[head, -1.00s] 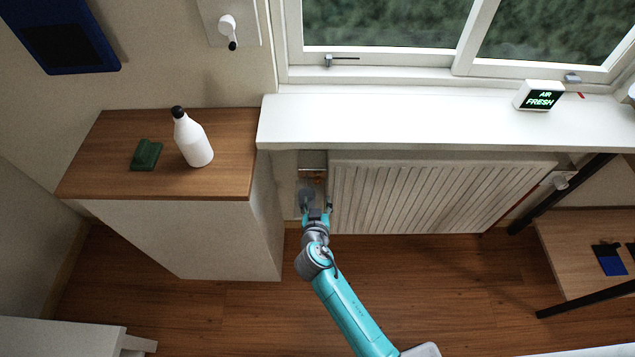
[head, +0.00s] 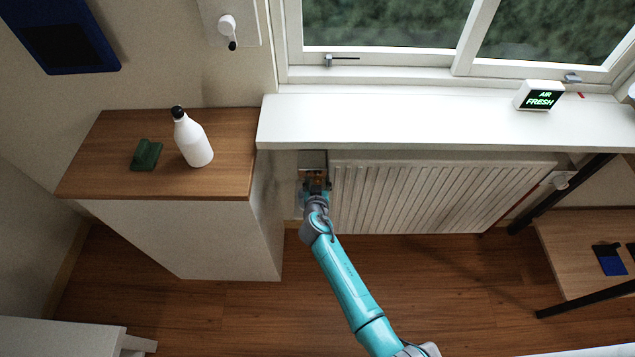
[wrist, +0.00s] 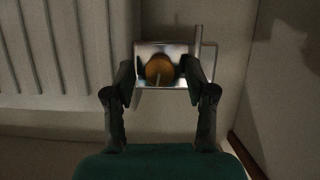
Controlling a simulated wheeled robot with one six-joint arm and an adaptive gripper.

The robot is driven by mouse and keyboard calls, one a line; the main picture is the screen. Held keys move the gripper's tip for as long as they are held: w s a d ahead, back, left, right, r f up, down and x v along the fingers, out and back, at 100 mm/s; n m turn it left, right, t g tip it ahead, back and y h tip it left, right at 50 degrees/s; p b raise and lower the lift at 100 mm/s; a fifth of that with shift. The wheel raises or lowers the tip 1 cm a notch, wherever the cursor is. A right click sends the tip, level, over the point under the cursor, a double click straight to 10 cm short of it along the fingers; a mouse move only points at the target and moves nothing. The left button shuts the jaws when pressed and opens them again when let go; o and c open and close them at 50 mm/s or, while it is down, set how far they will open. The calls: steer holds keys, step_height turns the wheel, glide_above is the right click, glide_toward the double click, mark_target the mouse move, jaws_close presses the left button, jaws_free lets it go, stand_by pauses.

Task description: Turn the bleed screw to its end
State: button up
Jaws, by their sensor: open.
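The bleed screw (wrist: 159,69) shows in the wrist view as a round orange-brass knob with a small pin, set on a shiny metal plate (wrist: 178,50). In the head view the plate (head: 312,157) is beside the radiator's left end, and my arm mostly hides the knob. My gripper (wrist: 160,73) is open, with one finger on each side of the knob. The wrist view shows small gaps between fingers and knob; I cannot tell whether either finger touches it. In the head view my gripper (head: 316,184) is right at the plate.
The white radiator (head: 430,195) is just right of my gripper. The windowsill (head: 400,122) overhangs it from above. A cabinet (head: 190,235) with a white bottle (head: 193,143) and a green block (head: 146,155) on top stands to the left. The floor in front is clear.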

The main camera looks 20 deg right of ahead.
jaws_close()
steer(key=shift+n+h, duration=0.6)
steer(key=shift+n, duration=0.1)
jaws_free()
steer(key=shift+s+a, duration=0.1)
steer(key=v, duration=1.1)
steer(key=shift+s+r, duration=0.25)
steer(key=shift+r, duration=0.05)
